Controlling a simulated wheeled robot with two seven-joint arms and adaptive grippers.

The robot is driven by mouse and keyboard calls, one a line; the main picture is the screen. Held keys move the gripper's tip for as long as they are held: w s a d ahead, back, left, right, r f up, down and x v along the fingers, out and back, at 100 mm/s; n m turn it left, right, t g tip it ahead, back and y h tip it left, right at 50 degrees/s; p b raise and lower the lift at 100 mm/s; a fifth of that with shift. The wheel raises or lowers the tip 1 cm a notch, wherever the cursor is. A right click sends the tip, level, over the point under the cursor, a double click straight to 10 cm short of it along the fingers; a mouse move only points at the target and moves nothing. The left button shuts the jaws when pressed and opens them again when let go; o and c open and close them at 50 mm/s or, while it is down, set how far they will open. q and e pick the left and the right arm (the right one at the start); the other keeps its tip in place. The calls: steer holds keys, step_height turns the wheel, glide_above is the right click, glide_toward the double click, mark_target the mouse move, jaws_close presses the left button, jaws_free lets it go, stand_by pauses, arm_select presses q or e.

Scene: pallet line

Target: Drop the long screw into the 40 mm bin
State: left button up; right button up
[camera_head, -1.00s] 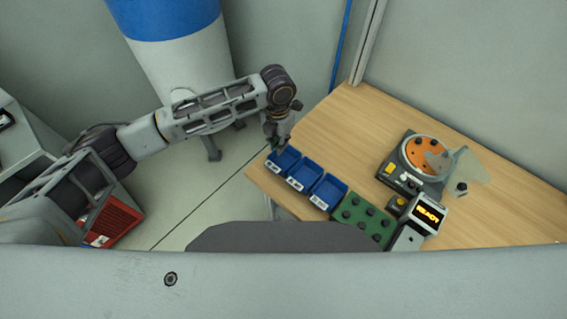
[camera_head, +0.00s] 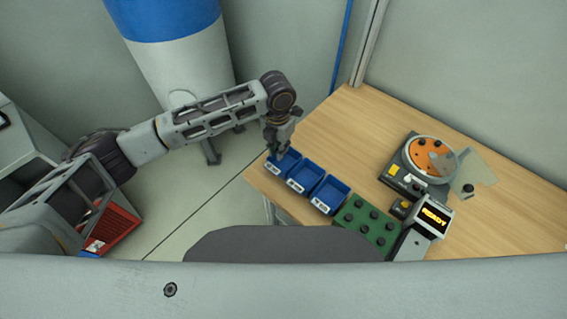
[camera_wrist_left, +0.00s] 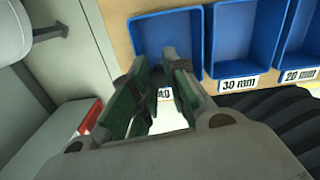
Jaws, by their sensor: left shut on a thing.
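My left gripper (camera_head: 277,151) is pointing down at the leftmost blue bin (camera_head: 270,170). In the left wrist view the gripper's fingers (camera_wrist_left: 161,70) reach over the front edge of that bin (camera_wrist_left: 165,30). The bin's label is partly covered by the fingers, with only part of "40" readable. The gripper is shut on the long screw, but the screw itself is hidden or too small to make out. My right gripper is not in view.
The 30 mm bin (camera_wrist_left: 247,40) and the 20 mm bin (camera_wrist_left: 303,40) stand in a row beside it. A green board with black knobs (camera_head: 366,222), a display reading READY (camera_head: 433,217) and an orange round device (camera_head: 429,157) are further right on the wooden table (camera_head: 340,135).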

arm_select(q)
steer(key=o, duration=0.9)
steer(key=shift+c, duration=0.2)
steer(key=shift+r, duration=0.1)
step_height(320, 180, up, 12)
steer(key=shift+n, duration=0.3)
stand_by(0.9)
